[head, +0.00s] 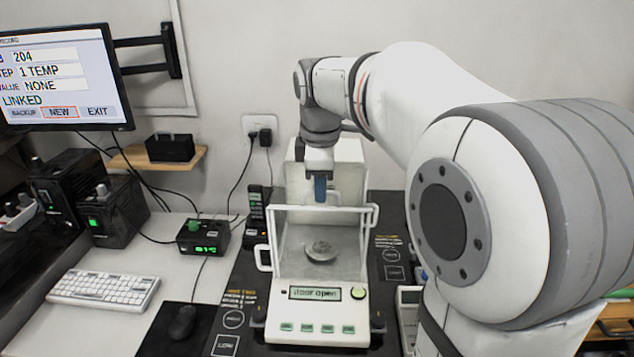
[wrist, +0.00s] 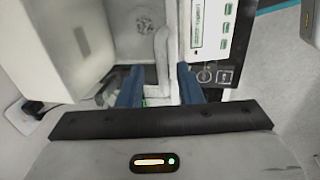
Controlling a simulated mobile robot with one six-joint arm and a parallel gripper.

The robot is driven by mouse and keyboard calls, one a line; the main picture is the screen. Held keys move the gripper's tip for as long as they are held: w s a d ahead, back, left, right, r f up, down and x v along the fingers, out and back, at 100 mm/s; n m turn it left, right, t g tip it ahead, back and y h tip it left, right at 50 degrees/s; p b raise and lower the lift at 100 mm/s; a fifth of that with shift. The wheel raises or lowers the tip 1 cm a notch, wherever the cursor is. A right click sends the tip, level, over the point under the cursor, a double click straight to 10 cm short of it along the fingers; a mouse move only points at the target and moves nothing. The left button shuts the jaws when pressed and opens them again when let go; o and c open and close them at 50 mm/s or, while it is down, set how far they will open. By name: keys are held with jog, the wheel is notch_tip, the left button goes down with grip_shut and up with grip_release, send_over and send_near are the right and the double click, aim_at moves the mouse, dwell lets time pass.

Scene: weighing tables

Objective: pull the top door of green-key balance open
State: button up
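The green-key balance (head: 318,322) stands on a dark mat, with green keys on its front and a display reading "door open". A round metal piece (head: 320,248) sits inside its chamber. My gripper (head: 320,190) points down over the balance's top, toward the back. In the wrist view my gripper's two blue fingers (wrist: 159,82) stand apart, one on each side of a pale handle bar (wrist: 162,58), with a gap visible on both sides. I cannot tell whether this bar belongs to the top door, or how far that door is open.
A monitor (head: 62,78) and black boxes stand at the left. A small device with a green knob (head: 203,237), a keyboard (head: 104,289) and a mouse (head: 183,322) lie left of the balance. A dark handset (head: 256,213) stands close at its left.

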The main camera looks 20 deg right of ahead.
jog(key=shift+c, duration=0.4)
grip_shut()
